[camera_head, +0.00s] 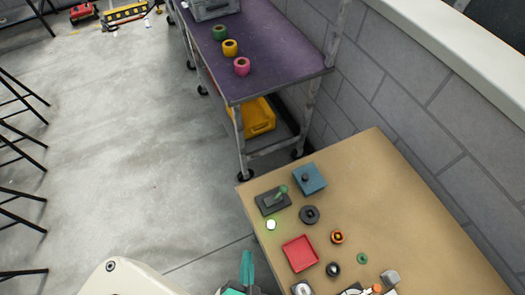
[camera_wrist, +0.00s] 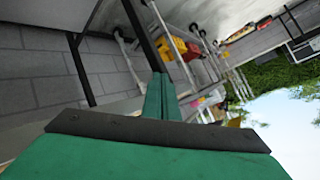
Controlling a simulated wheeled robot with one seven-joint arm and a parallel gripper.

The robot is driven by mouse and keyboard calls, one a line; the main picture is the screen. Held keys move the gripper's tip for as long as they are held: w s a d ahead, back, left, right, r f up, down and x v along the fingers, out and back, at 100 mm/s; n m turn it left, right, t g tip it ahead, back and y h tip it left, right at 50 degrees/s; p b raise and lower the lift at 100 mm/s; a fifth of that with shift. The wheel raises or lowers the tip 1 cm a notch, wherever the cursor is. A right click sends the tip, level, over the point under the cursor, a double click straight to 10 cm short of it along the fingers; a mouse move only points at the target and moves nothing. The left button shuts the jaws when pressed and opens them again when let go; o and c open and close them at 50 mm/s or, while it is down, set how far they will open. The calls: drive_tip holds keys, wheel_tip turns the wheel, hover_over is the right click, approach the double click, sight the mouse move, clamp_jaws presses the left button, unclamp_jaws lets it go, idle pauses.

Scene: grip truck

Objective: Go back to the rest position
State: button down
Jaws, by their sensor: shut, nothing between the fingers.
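My gripper (camera_head: 247,268) shows at the bottom of the head view, with its green fingers together. It is just left of the table's near-left edge and apart from the things on the table. In the wrist view the green fingers (camera_wrist: 161,98) also meet, with nothing between them. The wrist view is tilted and looks out across the room toward carts and a wall.
A purple-topped cart (camera_head: 275,50) stands behind.

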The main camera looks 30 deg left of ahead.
drive_tip(key=w+a+r+t+h, duration=0.1)
drive_tip(key=w+r+t+h, duration=0.1)
drive_tip(key=w+r+t, duration=0.3)
drive_tip(key=s+d+r+h, duration=0.1)
drive_tip(key=d, duration=0.3)
drive_tip(key=s+d+r+n+h, duration=0.1)
drive_tip(key=d+r, duration=0.1)
drive_tip(key=d, duration=0.2)
drive_tip(key=s+d+r+h, duration=0.1)
drive_tip(key=d+h, duration=0.1)
drive_tip(key=d, duration=0.2)
drive_tip(key=shift+s+r+n, duration=0.1)
drive_tip(key=shift+r+n, duration=0.05)
drive_tip(key=shift+n, duration=0.15)
